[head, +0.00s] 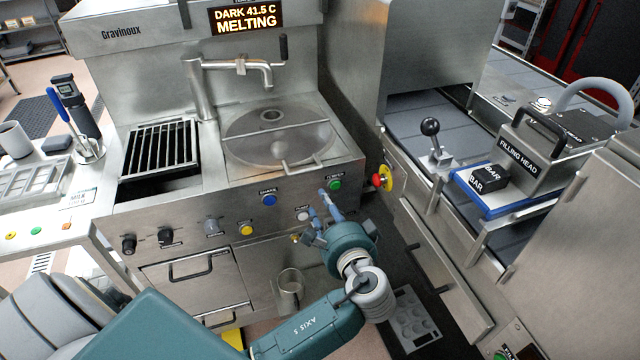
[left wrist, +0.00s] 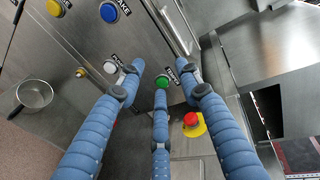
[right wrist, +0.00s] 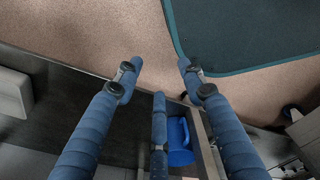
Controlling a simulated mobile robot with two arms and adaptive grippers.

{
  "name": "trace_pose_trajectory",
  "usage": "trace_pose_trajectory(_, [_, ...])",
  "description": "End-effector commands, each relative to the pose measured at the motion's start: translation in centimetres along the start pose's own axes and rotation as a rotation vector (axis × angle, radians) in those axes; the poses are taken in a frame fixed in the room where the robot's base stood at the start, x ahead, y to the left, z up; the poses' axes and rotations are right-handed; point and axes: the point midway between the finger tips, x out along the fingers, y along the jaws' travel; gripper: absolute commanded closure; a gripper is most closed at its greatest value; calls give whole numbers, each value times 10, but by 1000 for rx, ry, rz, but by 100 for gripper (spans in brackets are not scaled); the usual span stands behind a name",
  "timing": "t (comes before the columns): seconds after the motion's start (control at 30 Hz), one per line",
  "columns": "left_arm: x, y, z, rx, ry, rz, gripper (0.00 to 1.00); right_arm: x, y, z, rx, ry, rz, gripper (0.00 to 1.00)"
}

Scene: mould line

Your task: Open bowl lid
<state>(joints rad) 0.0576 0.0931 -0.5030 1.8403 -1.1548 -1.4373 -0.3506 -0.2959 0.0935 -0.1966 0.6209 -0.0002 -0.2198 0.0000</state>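The bowl lid (head: 262,132) is a clear round cover lying flat over the round bowl in the melting machine's steel top. A metal handle bar (head: 305,170) sticks out at its front edge. My left gripper (head: 325,204) is below and in front of the lid, by the front panel, apart from the handle. In the left wrist view its blue fingers (left wrist: 160,82) are spread with nothing between them. The lid is not clearly seen there. My right gripper (right wrist: 158,80) shows only in its wrist view, with fingers spread and empty above the floor.
The panel has a green button (head: 335,184), a blue button (head: 269,200) and a red emergency stop (head: 382,178). A spout (head: 250,66) reaches over the bowl. A slatted grate (head: 160,148) lies left. A blue jug (right wrist: 180,142) is below my right fingers.

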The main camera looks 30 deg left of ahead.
Motion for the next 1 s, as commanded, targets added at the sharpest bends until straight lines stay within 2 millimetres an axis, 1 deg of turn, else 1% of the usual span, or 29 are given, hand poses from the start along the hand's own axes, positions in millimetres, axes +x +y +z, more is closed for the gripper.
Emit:
trace_pose_trajectory(0.03, [-4, -15, 5, -20, -18, -28, 65, 3, -3, 1, 1, -1, -3, 60])
trace_pose_trajectory(0.1, [-7, -28, 10, -34, -35, -50, 65, 3, -6, 1, 2, 0, -7, 60])
trace_pose_trajectory(0.2, [-2, -34, 12, -37, -44, -59, 65, 0, -10, 0, 3, -1, -12, 60])
trace_pose_trajectory(0.27, [5, -36, 13, -36, -45, -60, 65, -3, -13, 1, 3, -1, -15, 60])
trace_pose_trajectory(0.47, [43, -38, 14, -34, -44, -59, 65, -12, -24, 2, 2, -4, -27, 60])
trace_pose_trajectory(0.6, [69, -39, 15, -35, -43, -57, 65, -18, -22, 2, 2, -4, -26, 60])
trace_pose_trajectory(0.7, [83, -38, 15, -35, -41, -56, 65, -20, -19, 2, 0, -5, -22, 60])
trace_pose_trajectory(0.83, [94, -38, 15, -37, -40, -56, 65, -22, -13, 2, 1, -5, -16, 60])
trace_pose_trajectory(1.0, [98, -37, 16, -38, -40, -54, 65, -22, -10, 2, 3, -5, -11, 60])
